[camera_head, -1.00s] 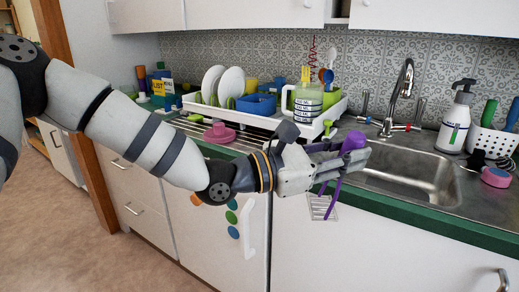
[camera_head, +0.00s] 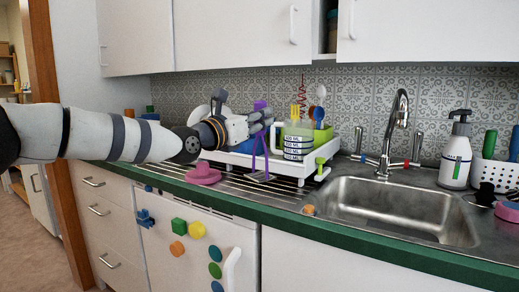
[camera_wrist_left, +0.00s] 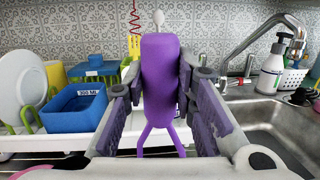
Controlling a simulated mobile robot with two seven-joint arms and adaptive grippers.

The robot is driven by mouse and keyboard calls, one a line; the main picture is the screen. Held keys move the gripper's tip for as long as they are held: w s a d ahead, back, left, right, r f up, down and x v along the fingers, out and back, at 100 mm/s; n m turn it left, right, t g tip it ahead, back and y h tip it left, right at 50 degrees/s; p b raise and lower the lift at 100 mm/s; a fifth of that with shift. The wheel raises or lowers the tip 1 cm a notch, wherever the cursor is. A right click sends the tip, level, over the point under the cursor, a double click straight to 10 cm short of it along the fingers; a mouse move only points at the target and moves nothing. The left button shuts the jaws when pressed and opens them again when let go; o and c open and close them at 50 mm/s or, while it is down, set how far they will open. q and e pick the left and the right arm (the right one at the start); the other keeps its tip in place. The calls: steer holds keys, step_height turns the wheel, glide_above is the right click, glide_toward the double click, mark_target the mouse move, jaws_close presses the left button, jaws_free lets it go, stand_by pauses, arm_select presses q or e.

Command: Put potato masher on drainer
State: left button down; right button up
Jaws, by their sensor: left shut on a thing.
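The gripper is shut on the handle. The white dish drainer (camera_head: 285,164) stands on the counter behind the masher. The masher plate shows in front of the drainer's near wall, over the ribbed metal draining board (camera_head: 232,186); I cannot tell whether it touches. My right gripper is not in view.
A pink round item (camera_head: 203,175) sits on the draining board. A clear measuring jug (camera_head: 298,142) stands in the drainer, right of the gripper. The sink (camera_head: 400,205) with its tap (camera_head: 395,125) lies to the right. A white soap bottle (camera_head: 456,155) stands beyond it.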

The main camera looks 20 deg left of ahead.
mark_target(257, 137)
arm_select(q)
steer(key=shift+w+a+f, duration=0.2)
steer(key=shift+w+f, duration=0.5)
steer(key=shift+f, duration=0.2)
step_height(257, 137, down, 3)
steer(key=shift+w+f+b, duration=0.1)
steer(key=shift+b, duration=0.2)
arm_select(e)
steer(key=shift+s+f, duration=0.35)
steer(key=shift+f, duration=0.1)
arm_select(q)
steer(key=c, duration=1.3)
jaws_free()
